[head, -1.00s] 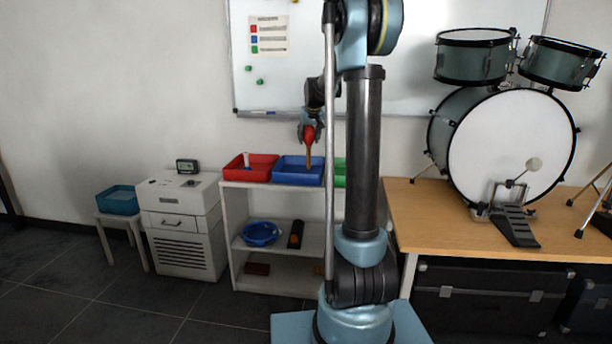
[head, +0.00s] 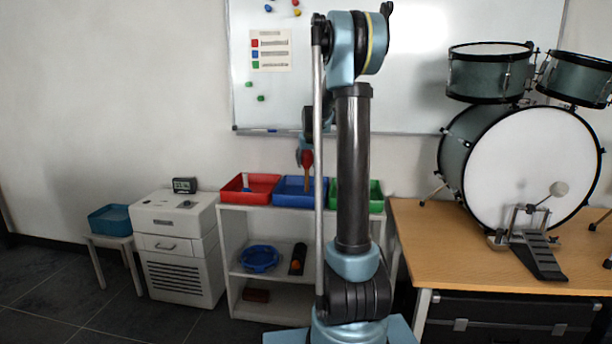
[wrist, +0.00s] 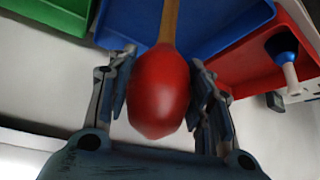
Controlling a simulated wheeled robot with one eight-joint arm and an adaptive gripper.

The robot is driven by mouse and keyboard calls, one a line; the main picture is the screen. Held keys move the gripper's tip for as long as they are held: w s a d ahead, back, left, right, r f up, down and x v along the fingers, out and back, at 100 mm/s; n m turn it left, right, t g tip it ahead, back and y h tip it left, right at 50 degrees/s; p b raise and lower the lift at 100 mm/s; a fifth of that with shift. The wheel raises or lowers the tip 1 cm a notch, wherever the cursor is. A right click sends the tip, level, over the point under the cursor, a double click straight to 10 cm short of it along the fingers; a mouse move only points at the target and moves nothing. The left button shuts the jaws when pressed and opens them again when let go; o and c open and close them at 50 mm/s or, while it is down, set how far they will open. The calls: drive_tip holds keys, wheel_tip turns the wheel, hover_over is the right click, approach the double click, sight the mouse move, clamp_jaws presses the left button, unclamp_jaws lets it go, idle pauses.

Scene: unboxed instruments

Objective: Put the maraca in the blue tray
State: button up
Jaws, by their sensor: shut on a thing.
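The maraca has a red head (wrist: 158,92) and a wooden handle (wrist: 169,20). My gripper (wrist: 160,90) is shut on the red head, with one finger on each side. In the head view the maraca (head: 307,159) hangs with its handle down, in front of or over the blue tray (head: 290,196); the handle's lower end overlaps the tray. In the wrist view the handle reaches over the blue tray (wrist: 205,30). I cannot tell whether the handle touches the tray. My gripper (head: 306,150) is partly hidden by my arm in the head view.
A red tray (head: 233,194) holding a small white and blue item stands left of the blue tray on a white shelf (head: 226,225). A green tray (head: 376,200) stands right. Lower shelves hold a blue bowl (head: 259,259) and other items. A drum set (head: 520,165) occupies the wooden table.

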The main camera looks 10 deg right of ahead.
sight(307, 169)
drive_tip(key=shift+d+f, duration=0.1)
drive_tip(key=shift+f, duration=2.2)
drive_tip(key=o, duration=1.1)
drive_tip(key=shift+o, duration=0.2)
drive_tip(key=v, duration=1.2)
drive_tip(key=s+f+g, duration=0.1)
drive_tip(key=s+f, duration=0.5)
drive_tip(key=s, duration=1)
drive_tip(key=s+a+f+g, duration=0.1)
drive_tip(key=s+f, duration=0.6)
drive_tip(key=s, duration=0.8)
drive_tip(key=s+a+f+g, duration=0.1)
drive_tip(key=s+f, duration=0.5)
drive_tip(key=s, duration=1)
drive_tip(key=shift+s+a+f+g, duration=0.25)
drive_tip(key=shift+s+f+g, duration=0.05)
drive_tip(key=shift+g, duration=0.4)
